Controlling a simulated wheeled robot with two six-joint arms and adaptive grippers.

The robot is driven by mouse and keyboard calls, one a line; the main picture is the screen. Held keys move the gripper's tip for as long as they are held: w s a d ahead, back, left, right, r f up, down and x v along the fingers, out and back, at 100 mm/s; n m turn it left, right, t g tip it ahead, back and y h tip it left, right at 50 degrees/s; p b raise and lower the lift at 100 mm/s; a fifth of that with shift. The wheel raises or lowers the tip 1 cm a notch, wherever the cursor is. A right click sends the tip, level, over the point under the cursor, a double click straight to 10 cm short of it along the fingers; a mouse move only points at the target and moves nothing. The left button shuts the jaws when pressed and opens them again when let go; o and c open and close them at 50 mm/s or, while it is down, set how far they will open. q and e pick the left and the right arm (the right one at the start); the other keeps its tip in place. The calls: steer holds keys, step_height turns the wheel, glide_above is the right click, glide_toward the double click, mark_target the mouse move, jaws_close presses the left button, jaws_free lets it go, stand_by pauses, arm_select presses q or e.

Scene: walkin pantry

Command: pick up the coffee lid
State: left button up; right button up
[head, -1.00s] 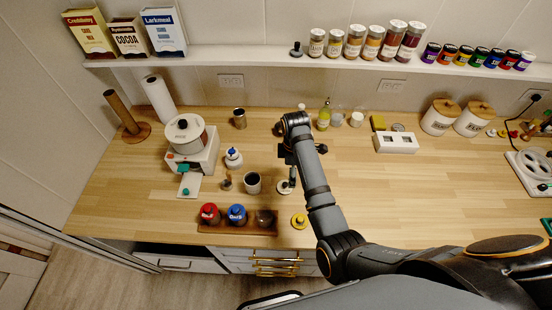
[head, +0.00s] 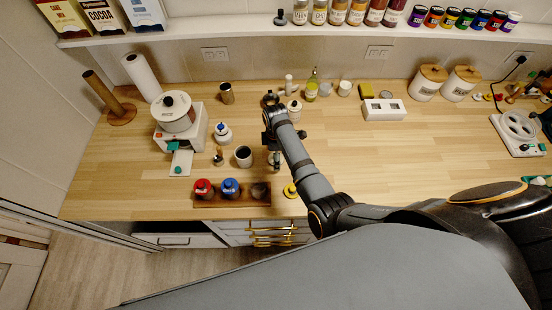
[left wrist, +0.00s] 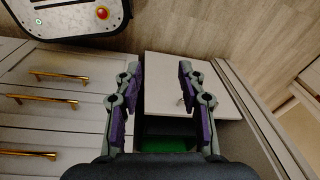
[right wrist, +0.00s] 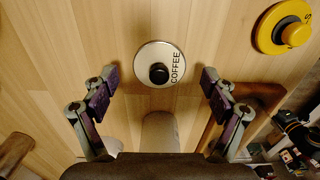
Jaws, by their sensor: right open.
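The coffee lid (right wrist: 158,65) is a white disc with a black knob and the word COFFEE, lying flat on the wooden counter in the right wrist view. In the head view the lid (head: 274,162) is partly hidden by my right arm. My right gripper (right wrist: 160,90) is open and points down at the counter, with the lid showing between and beyond its fingers, apart from both. In the head view the right gripper (head: 273,143) is over the counter by the lid. My left gripper (left wrist: 158,92) is open and empty, facing white drawer fronts below; it is outside the head view.
A yellow lid (right wrist: 283,27) lies close to the right of the coffee lid. A wooden tray (head: 222,201) with red, blue and dark jars is at the counter's front edge. A dark cup (head: 243,156) stands left of my right gripper.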

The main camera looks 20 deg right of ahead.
steer(key=shift+f, duration=0.45)
steer(key=shift+w+f, duration=0.1)
steer(key=shift+f, duration=0.05)
steer(key=c, duration=1.1)
arm_select(q)
steer(key=shift+s, duration=0.75)
